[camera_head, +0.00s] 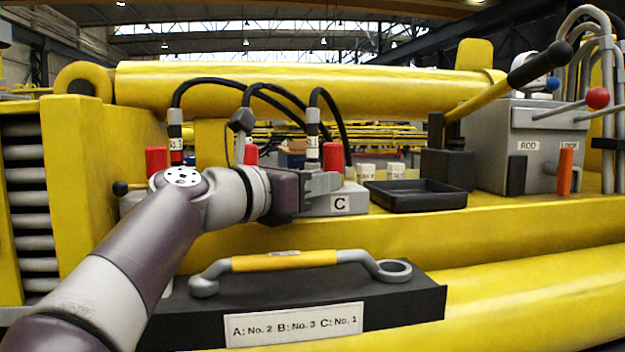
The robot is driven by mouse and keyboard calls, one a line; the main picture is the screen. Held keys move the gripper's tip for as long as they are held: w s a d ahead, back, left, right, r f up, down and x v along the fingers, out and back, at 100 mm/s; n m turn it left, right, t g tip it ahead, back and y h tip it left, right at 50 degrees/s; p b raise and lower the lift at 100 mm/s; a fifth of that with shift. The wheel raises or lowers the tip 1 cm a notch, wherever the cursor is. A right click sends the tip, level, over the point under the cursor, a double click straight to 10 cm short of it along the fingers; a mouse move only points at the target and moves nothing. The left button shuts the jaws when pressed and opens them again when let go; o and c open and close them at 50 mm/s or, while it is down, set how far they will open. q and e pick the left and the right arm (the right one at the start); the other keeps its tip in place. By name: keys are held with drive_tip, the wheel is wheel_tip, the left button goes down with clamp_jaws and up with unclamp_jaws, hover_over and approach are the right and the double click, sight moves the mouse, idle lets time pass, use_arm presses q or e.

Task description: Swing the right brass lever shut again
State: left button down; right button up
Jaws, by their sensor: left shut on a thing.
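My left arm comes in from the lower left, and my left gripper (328,182) is at the front left of the grey block marked C (340,204). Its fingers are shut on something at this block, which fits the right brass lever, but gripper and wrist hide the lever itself. A red cap (333,156) and a black hose with a white-labelled end (312,150) stand above block C. A lever with a black knob (120,188) sticks out at the far left block. My right gripper is not in view.
A black tray (416,195) lies right of block C, with small white labelled pieces behind it. A yellow-handled wrench (285,260) rests on the black ledge in front, above a label plate (294,325). A long yellow lever (485,98) slants at the right.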

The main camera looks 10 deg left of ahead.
use_arm(q)
drive_tip(key=shift+f, duration=0.1)
idle(0.4)
drive_tip(key=c, duration=1)
unclamp_jaws()
drive_tip(key=shift+w, duration=0.1)
